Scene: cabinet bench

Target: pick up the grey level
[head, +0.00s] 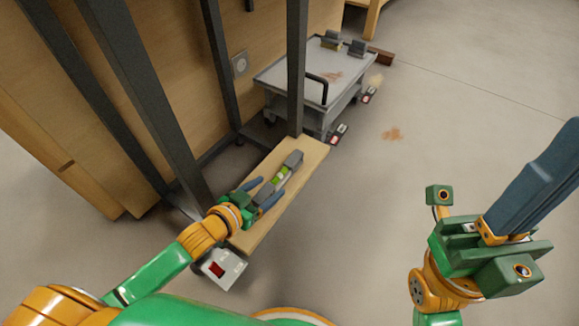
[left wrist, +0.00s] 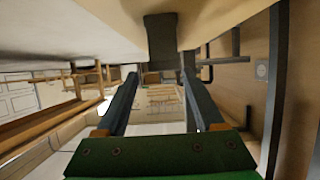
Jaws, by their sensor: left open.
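The grey level (head: 293,160), with a yellow-green vial section, lies lengthwise on a narrow wooden board (head: 304,167). My left gripper (head: 268,191) is open at the near end of the level, with one blue finger on each side of it in the head view. In the left wrist view the level's dark grey body (left wrist: 161,38) shows at the top, between and beyond the open fingertips (left wrist: 160,76). Contact between fingers and level cannot be made out. My right gripper (head: 540,180) is raised at the right, away from the board; its finger gap is not clear.
Dark metal posts (head: 297,65) stand close beside the board, to the left and behind. A grey cart (head: 284,75) with a black handle and small dark items stands beyond it. A wooden cabinet panel (head: 180,50) is at the left. The floor to the right is mostly open.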

